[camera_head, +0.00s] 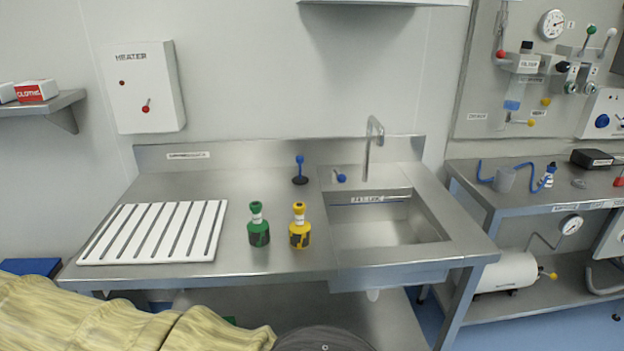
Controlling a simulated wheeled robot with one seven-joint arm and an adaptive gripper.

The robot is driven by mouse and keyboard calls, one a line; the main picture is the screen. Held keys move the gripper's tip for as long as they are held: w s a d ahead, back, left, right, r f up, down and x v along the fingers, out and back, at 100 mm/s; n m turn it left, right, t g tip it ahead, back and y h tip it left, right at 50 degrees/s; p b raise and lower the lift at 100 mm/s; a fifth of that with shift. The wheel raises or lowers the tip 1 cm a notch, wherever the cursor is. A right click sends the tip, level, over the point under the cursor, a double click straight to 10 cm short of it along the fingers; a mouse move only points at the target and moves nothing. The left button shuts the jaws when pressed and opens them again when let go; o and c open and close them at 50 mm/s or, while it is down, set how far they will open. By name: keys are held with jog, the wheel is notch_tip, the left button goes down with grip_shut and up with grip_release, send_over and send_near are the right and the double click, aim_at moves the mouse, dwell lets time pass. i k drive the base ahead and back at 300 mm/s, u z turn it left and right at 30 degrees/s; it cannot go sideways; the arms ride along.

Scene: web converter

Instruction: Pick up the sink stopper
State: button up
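The sink stopper, as I take it, is the small piece with a dark round base and an upright blue handle (300,171). It stands on the steel counter (240,185) near the back, just left of the sink. The sink basin (385,230) is open and looks empty, though its near wall hides part of the floor. My gripper's fingers are not in view. My tan-covered arm lies along the bottom left edge, well apart from the stopper.
A green bottle (258,227) and a yellow bottle (299,227) stand in front of the stopper. A white slatted rack (155,232) lies at left. A tall faucet (370,145) and a blue-knobbed lever (340,177) are behind the sink. Counter between rack and stopper is clear.

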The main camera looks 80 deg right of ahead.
aim_at(298, 181)
jog(key=z, duration=2.45)
